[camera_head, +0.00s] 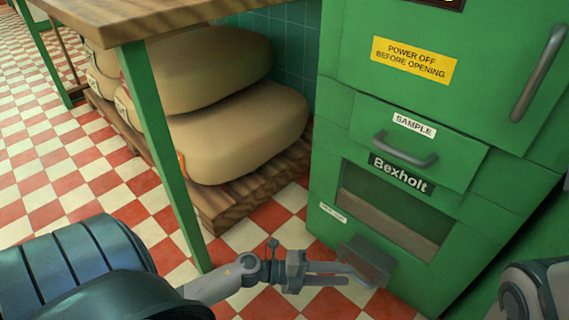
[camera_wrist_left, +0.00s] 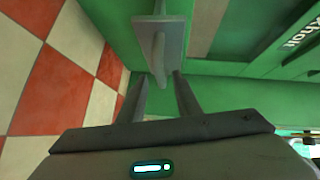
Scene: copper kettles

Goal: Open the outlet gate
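The outlet gate (camera_head: 369,261) is a small grey plate with a projecting handle, low on the front of the green Bexholt machine. In the left wrist view the plate (camera_wrist_left: 174,37) is ahead of my gripper, and its handle (camera_wrist_left: 158,58) points toward the fingers. My left gripper (camera_head: 347,274) is at the handle, with its fingers apart. In the wrist view the fingertips (camera_wrist_left: 161,80) are on either side of the handle's near end. I cannot tell whether they touch it. My right gripper is out of view.
The green machine has a SAMPLE drawer (camera_head: 416,143), a recessed window (camera_head: 392,218) and an upper door handle (camera_head: 538,72). A green table leg (camera_head: 165,150) stands left of my gripper. Sacks (camera_head: 245,130) lie on a wooden pallet (camera_head: 250,197) behind. Checkered floor is open at left.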

